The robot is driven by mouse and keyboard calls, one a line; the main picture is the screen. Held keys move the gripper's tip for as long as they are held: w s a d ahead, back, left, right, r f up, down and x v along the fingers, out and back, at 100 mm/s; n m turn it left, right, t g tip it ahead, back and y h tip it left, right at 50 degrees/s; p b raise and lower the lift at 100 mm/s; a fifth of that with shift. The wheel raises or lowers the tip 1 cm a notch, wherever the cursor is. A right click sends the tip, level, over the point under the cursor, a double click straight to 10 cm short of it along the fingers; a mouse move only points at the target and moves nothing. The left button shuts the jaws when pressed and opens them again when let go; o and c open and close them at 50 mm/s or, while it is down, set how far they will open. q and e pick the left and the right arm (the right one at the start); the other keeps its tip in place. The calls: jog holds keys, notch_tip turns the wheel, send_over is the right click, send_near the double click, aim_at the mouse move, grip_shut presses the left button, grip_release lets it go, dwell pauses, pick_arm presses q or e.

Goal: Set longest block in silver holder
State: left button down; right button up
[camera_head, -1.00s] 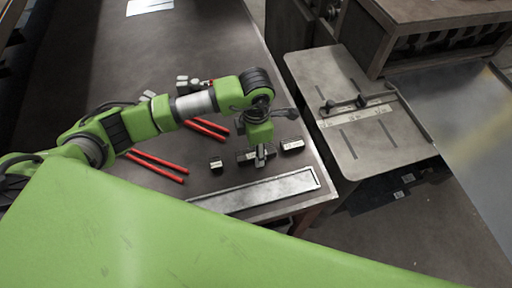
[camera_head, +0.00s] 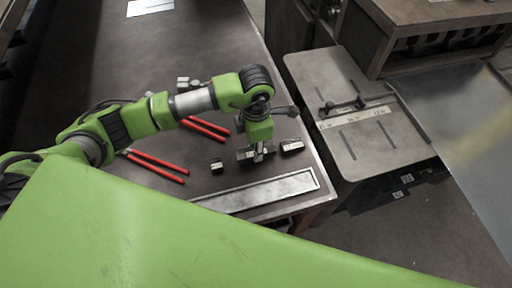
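A long, shallow silver holder (camera_head: 265,192) lies along the front edge of the dark table. Behind it is a row of three dark metal blocks with light tops: a small block (camera_head: 216,165) on the left, a middle block (camera_head: 243,155), and a right block (camera_head: 292,146). My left gripper (camera_head: 260,154) points down at the middle block and partly covers it, so its full length is hidden. The fingers are too small to show whether they grip it. My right gripper is out of view.
Red-handled tools (camera_head: 158,166) lie left of the blocks, with another red-handled pair (camera_head: 207,127) further back. A small metal object (camera_head: 184,83) sits behind my arm. A machine with a flat plate (camera_head: 358,115) stands right of the table, across a gap.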

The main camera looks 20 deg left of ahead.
pick_arm(q)
notch_tip(320, 180, up, 8)
jog(key=p, duration=0.4)
jog(key=shift+f, duration=0.1)
